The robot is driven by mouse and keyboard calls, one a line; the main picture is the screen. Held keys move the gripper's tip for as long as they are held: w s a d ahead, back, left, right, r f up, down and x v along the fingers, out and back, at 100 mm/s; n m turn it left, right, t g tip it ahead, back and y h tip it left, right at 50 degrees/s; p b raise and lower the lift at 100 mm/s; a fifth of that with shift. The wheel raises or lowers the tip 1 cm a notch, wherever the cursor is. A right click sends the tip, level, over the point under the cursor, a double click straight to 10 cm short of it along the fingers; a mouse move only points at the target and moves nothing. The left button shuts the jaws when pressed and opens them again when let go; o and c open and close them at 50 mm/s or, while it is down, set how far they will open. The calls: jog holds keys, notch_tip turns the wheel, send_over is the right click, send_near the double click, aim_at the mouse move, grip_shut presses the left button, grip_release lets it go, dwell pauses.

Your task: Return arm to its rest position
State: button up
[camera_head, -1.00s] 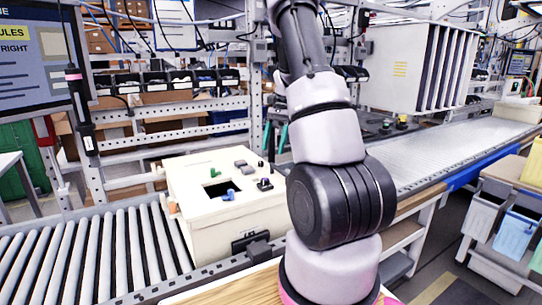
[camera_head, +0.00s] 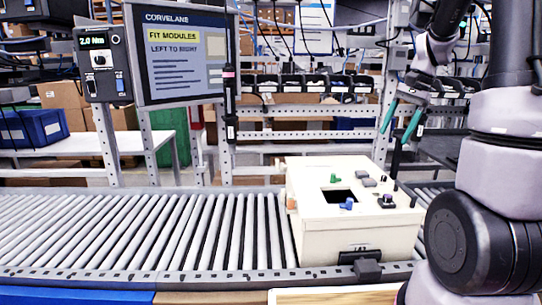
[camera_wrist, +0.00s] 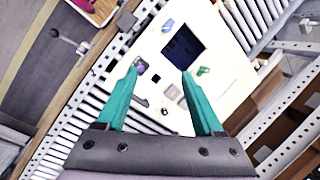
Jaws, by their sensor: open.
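My arm (camera_head: 480,205) stands at the right side of the head view, bent, with its upper links running out of the top. My gripper (camera_head: 401,117) has teal fingers pointing down, behind and above the right part of the cream box (camera_head: 340,238). In the wrist view my gripper (camera_wrist: 160,72) is open, with nothing between its fingers. The cream box (camera_wrist: 225,85) lies below it, apart from the fingertips. The box top has a dark square opening and small green, blue and dark parts.
The box sits on a roller conveyor (camera_head: 150,230). A dark screwdriver (camera_head: 230,105) hangs upright beside the screen (camera_head: 185,50). A torque controller (camera_head: 104,65) is left of it. A perforated rail and black bins (camera_head: 300,85) stand behind. The conveyor's left stretch is clear.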

jog(key=s+a+r+n+t, duration=0.3)
jog(key=s+a+r, duration=0.2)
jog(key=s, duration=0.4)
jog(key=s+a+r+n+t+h, duration=0.1)
jog(key=s+a+r+n+t, duration=0.1)
jog(key=s+a+r, duration=0.3)
jog(key=s+a+t, duration=0.1)
jog(key=s, duration=0.2)
jog(key=shift+s+r+n+t, duration=0.2)
jog(key=shift+s+n+t, duration=0.15)
jog(key=shift+n+t, duration=0.05)
